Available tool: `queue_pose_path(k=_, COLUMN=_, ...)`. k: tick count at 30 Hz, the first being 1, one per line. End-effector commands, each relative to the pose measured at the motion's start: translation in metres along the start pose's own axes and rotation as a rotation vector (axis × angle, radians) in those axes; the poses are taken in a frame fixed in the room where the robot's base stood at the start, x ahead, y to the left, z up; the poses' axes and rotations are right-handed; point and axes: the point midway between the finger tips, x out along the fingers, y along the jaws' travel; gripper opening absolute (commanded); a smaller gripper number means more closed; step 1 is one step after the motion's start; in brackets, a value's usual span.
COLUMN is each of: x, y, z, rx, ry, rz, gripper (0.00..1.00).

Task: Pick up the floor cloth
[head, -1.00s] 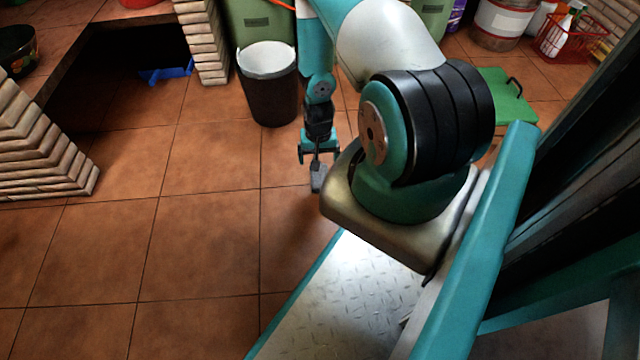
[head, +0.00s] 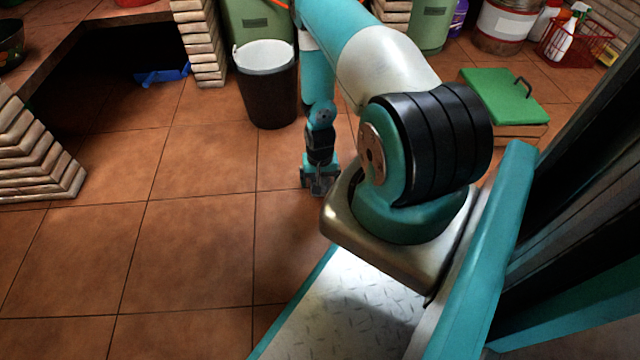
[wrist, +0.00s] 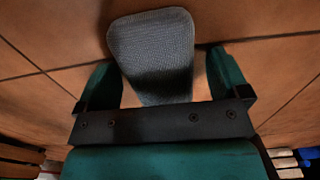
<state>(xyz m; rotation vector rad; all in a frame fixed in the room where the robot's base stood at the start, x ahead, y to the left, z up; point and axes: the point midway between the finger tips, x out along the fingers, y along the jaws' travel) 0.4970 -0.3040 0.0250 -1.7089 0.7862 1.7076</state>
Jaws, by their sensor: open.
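The floor cloth, a grey woven piece with rounded corners (wrist: 152,38), lies on the tiles in the wrist view. Its near part runs between the two teal fingers of my gripper (wrist: 162,68) and is partly in shadow. The fingers are open, one on each side of the cloth, with a gap showing at its right edge. In the head view my gripper (head: 318,188) points down, low at the floor, and mostly hides the cloth.
A dark bin with a white liner (head: 266,90) stands just behind and left of my gripper. A blue crumpled thing (head: 163,75) lies under the counter at left. A green-lidded box (head: 502,97) stands at right. The tiles at front left are clear.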

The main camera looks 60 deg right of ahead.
Motion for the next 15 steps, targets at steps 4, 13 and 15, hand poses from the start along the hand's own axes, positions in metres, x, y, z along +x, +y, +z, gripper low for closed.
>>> queue_pose_path(k=4, x=-0.0014, y=-0.0001, z=0.0000, rx=0.000, ry=0.000, rz=0.000, gripper=0.84)
queue_pose_path(k=13, x=-0.0015, y=0.0000, z=0.0000, rx=0.000, ry=0.000, rz=0.000, gripper=0.37)
queue_pose_path(k=15, x=-0.0015, y=0.0000, z=0.0000, rx=0.000, ry=0.000, rz=0.000, gripper=0.36)
